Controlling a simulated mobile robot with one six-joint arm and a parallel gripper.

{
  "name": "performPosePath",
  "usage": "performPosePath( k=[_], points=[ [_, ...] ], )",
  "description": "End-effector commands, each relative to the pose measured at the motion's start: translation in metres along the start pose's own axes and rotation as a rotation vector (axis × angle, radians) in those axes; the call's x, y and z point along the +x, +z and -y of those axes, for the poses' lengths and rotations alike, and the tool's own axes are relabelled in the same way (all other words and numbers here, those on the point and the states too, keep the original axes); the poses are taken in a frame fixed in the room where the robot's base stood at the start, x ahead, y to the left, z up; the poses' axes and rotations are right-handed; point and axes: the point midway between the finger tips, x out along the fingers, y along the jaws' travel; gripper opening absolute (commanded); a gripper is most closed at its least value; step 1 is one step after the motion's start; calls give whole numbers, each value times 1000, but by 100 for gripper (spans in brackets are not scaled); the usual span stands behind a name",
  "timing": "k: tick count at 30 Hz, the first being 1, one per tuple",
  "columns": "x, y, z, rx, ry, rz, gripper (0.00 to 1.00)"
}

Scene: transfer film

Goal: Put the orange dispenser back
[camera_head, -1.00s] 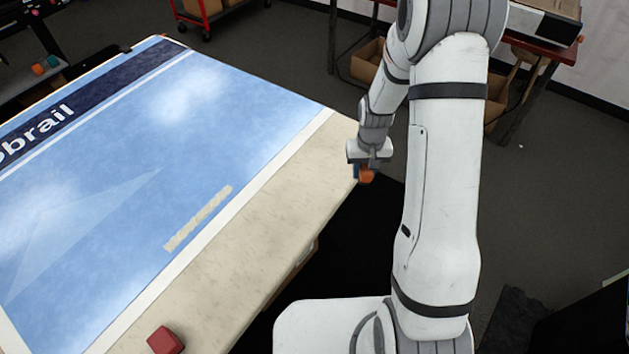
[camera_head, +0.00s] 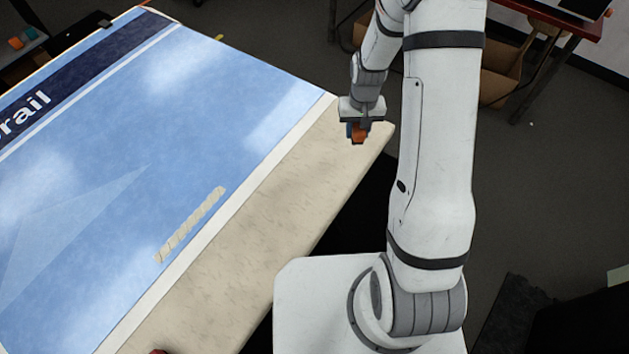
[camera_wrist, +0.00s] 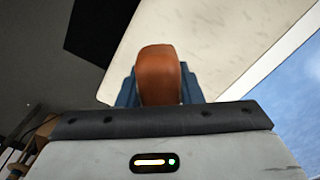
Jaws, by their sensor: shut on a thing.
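The orange dispenser (camera_head: 358,135) is held in my gripper (camera_head: 356,128), near the far right corner of the table in the head view. In the wrist view the dispenser (camera_wrist: 159,76) fills the middle, with blue parts showing on both sides of it. My gripper is shut on it. The fingertips are mostly hidden in the wrist view. The cream table edge (camera_head: 330,170) lies beneath and beside the gripper. I cannot tell the exact height above it.
A large blue printed sheet (camera_head: 200,110) covers most of the table, with a row of pale strip pieces (camera_head: 190,225) on it. A small orange item (camera_head: 15,43) sits at the far left. A red-topped bench with a cardboard box (camera_head: 495,85) stands at the back right. The cream border is mostly clear.

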Motion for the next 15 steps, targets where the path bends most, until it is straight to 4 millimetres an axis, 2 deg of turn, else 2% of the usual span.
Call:
performPosePath(
  k=[5, 9, 15],
  points=[
    [-4, 18, 32, 151, 0, -1, 11],
    [-9, 43, 66, 336, 0, -2, 11],
    [-15, 75, 100, 555, -1, -3, 11]
  ],
)
